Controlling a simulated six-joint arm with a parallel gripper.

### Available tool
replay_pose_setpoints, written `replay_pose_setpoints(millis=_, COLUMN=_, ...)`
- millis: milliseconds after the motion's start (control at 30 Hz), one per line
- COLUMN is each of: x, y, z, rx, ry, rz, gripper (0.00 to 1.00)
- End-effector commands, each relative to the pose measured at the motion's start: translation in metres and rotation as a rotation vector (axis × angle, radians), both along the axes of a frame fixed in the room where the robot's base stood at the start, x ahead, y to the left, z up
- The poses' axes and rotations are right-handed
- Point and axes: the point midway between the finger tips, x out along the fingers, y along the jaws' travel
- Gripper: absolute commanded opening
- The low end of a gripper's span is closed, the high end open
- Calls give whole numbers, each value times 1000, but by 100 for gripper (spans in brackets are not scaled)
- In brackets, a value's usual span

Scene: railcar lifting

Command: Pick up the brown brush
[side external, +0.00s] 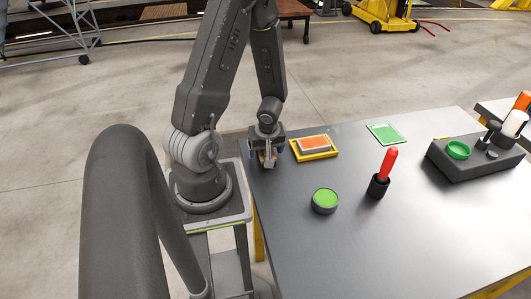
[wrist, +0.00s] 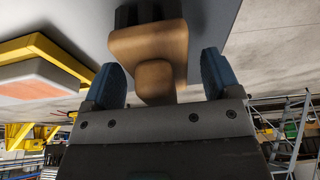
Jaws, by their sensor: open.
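The brown brush (wrist: 182,42) has a wooden body and dark bristles, which point toward the table at the top of the wrist view. Its handle end lies between the two blue fingers of my gripper (wrist: 160,78), with a visible gap on both sides. My gripper is open and not closed on the brush.
A yellow tray (side external: 330,153) with an orange-topped block (side external: 314,142) is just right of my gripper. A green-topped tin (side external: 325,201), a red-handled tool in a black cup (side external: 378,187), a green card (side external: 386,134) and a dark holder (side external: 470,168) stand farther right.

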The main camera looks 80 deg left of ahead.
Motion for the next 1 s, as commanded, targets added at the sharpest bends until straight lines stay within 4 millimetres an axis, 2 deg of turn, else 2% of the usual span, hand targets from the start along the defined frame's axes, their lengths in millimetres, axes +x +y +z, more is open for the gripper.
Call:
replay_pose_setpoints(millis=100, x=0, y=0, z=0, rx=0, ry=0, rz=0, gripper=82)
replay_pose_setpoints(millis=700, x=0, y=0, z=0, rx=1, ry=0, rz=1, gripper=26)
replay_pose_setpoints(millis=1000, x=0, y=0, z=2, rx=1, ry=-1, rz=2, gripper=26)
